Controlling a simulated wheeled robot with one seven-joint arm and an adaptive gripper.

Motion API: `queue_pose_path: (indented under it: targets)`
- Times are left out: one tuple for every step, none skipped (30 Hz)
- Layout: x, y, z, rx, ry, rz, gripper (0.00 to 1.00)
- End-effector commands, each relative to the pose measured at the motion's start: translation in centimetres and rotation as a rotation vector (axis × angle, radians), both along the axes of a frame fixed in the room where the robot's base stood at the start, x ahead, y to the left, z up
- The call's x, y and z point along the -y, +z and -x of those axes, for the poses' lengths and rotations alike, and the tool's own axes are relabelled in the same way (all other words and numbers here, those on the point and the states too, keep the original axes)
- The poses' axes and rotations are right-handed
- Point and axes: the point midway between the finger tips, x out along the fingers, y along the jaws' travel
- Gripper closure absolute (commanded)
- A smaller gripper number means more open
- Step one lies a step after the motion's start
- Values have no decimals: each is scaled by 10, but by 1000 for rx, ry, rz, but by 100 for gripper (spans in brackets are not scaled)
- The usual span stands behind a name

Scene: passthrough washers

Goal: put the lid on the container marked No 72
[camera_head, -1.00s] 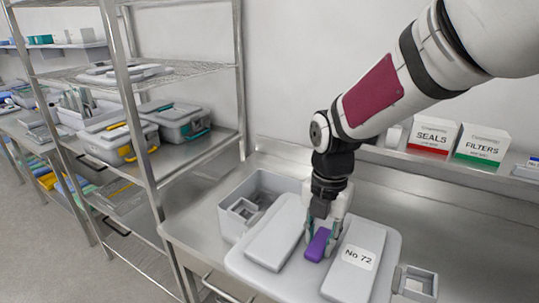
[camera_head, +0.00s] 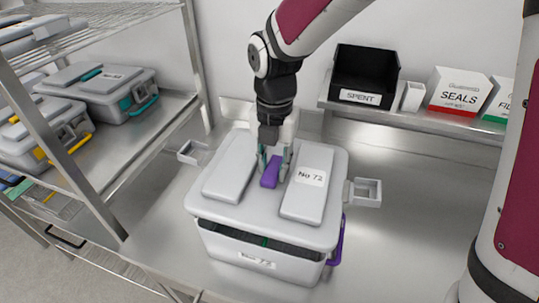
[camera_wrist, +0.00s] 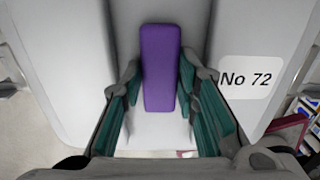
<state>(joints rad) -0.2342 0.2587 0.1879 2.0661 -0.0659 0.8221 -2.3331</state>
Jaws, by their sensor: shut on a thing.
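The grey lid (camera_head: 262,226) has two raised panels, a "No 72" label and a purple handle (camera_head: 271,171) in the middle. My gripper (camera_head: 274,170) is shut on this handle from above. In the wrist view the teal-padded fingers (camera_wrist: 160,95) flank the purple handle (camera_wrist: 160,70), with the label to the right. The grey container (camera_head: 225,243), also labelled "No 72" on its front, stands on the steel bench under the lid. A dark gap shows between lid and container along the front, so the lid is just above the rim there. A purple latch (camera_head: 338,243) hangs at the container's right.
Grey square brackets stick out at the left (camera_head: 194,152) and right (camera_head: 366,191). A wire shelf (camera_head: 120,185) with latched boxes (camera_head: 110,92) stands at the left. A back ledge holds a black SPENT bin (camera_head: 366,76) and a SEALS box (camera_head: 458,92). The bench is clear to the right.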

Motion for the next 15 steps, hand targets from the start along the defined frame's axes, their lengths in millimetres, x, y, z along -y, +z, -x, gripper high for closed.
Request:
queue_pose_path:
  targets:
    - [0,-4,-2,1,0,-1,100]
    - [0,-6,-2,2,0,0,100]
    - [0,-10,-2,1,0,-1,100]
    - [0,-12,-2,1,0,-1,100]
    - [0,-15,-2,0,0,0,100]
    - [0,-18,-2,1,0,0,100]
    - [0,-21,-2,1,-1,-1,100]
    - [0,-23,-2,2,-1,0,100]
    - [0,-26,-2,1,-1,-1,100]
    - [0,-29,-2,1,0,-1,100]
    - [0,-31,-2,1,0,-1,100]
    - [0,-34,-2,1,0,-1,100]
    - [0,-36,-2,1,0,-1,100]
    - [0,-37,-2,3,0,-1,100]
    - [0,-40,-2,3,-1,-1,100]
